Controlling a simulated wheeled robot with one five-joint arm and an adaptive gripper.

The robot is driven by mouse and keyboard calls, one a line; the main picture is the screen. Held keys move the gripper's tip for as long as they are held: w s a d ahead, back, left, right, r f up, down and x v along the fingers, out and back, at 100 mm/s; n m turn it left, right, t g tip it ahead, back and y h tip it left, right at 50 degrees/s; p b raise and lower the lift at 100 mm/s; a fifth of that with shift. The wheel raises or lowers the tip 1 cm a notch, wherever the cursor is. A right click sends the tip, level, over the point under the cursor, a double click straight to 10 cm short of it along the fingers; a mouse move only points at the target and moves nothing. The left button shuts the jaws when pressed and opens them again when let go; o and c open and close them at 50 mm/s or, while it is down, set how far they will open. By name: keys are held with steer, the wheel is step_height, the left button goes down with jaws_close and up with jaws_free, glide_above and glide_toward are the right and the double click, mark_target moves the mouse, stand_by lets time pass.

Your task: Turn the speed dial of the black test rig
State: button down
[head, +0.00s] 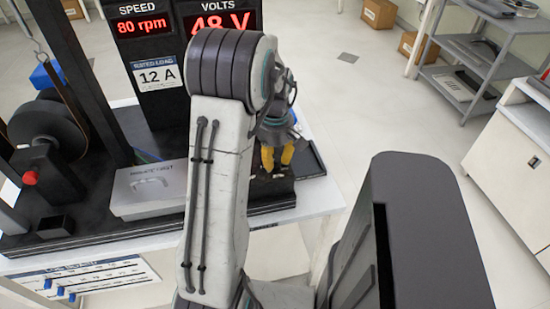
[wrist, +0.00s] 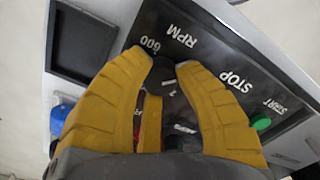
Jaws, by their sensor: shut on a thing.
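The black test rig (head: 125,130) stands on a white bench in the head view, and its display reads SPEED 80 rpm and 48 V. My gripper (head: 277,166) points down at the rig's front right corner, with its yellow fingers partly behind my arm. In the wrist view my gripper (wrist: 163,60) is shut on the black speed dial (wrist: 163,72), one fingertip on each side. The panel by the dial carries the words RPM and 600.
In the wrist view a green button (wrist: 261,122) sits on the panel beside STOP and START labels. A black tray (wrist: 82,42) lies beside the panel. In the head view a grey box (head: 150,190) marked INSULATE FIRST and a flywheel (head: 45,130) with a belt stand left.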

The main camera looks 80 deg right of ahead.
mark_target(275, 158)
steer(key=shift+a+f, duration=0.1)
steer(key=shift+f, duration=0.05)
stand_by(0.3)
steer(key=c, duration=0.9)
jaws_free()
step_height(275, 158, up, 12)
steer(key=shift+r, duration=0.1)
stand_by(0.5)
